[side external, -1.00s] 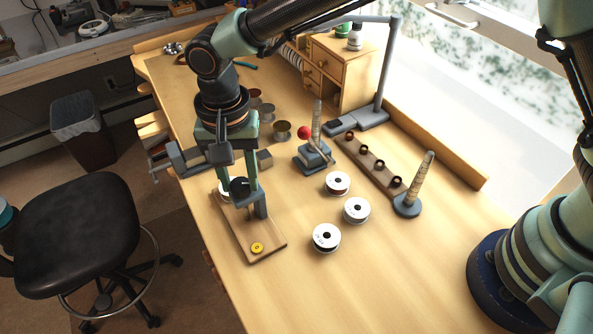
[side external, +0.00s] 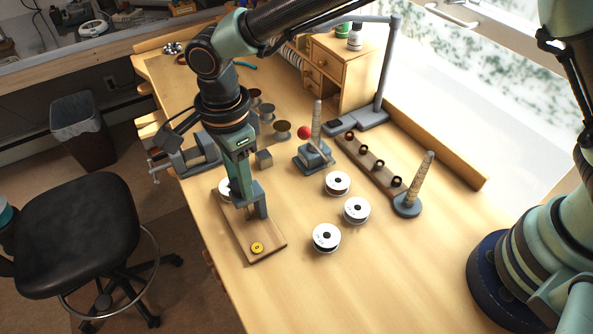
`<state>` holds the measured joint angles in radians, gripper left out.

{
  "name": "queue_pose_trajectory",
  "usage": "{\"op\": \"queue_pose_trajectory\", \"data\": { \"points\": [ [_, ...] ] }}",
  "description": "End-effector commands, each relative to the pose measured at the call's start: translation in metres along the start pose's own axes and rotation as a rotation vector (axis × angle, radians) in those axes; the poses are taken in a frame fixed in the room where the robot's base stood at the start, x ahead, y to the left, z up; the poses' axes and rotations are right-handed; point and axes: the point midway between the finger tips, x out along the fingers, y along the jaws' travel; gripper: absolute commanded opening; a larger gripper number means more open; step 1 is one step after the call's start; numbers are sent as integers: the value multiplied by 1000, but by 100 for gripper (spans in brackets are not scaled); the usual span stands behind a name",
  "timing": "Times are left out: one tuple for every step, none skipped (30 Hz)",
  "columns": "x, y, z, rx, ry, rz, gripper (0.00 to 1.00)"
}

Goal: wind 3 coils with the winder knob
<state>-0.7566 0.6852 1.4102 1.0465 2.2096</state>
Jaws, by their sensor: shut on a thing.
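The winder's wooden board (side external: 270,240) lies near the table's left edge. It has a grey upright (side external: 262,205), a yellow round piece (side external: 257,248) at its near end and a white spool (side external: 224,188) at its far end, partly hidden by my gripper. My gripper (side external: 250,205) points down over the middle of the board, beside the grey upright. It is shut on the winder knob, which the fingers hide. The wire on the winder is too small to make out, so I cannot tell any coils there.
Three white spools (side external: 326,238) lie right of the board. A grey stand with a red ball lever (side external: 304,132), a rack with several dark rings (side external: 379,164) and a tapered mandrel (side external: 414,185) stand farther right. A vise (side external: 192,158) is at the left edge. The front right table is clear.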

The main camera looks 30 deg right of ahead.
Motion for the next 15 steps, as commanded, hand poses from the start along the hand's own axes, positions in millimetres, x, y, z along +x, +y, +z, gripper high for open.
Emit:
{"op": "queue_pose_trajectory", "data": {
  "points": [
    [-4,0,0,44,-2,-2,0],
    [-4,0,0,72,-2,-2,0],
    [-4,0,1,110,-2,-2,0],
    [-4,0,1,138,-2,-2,0],
    [-4,0,1,166,-2,-2,0],
    [-4,0,1,203,-2,-2,0],
    [-4,0,1,231,-2,-2,0],
    [-4,0,1,257,-2,-2,0],
    [-4,0,1,292,-2,-2,0],
    [-4,0,1,318,-2,-2,0],
    [-4,0,1,342,-2,-2,0],
    [-4,0,1,374,-2,-2,0],
    [-4,0,1,396,-2,-2,0],
    [-4,0,1,419,-2,-2,0],
    [-4,0,1,447,-2,-2,0]
  ]
}}
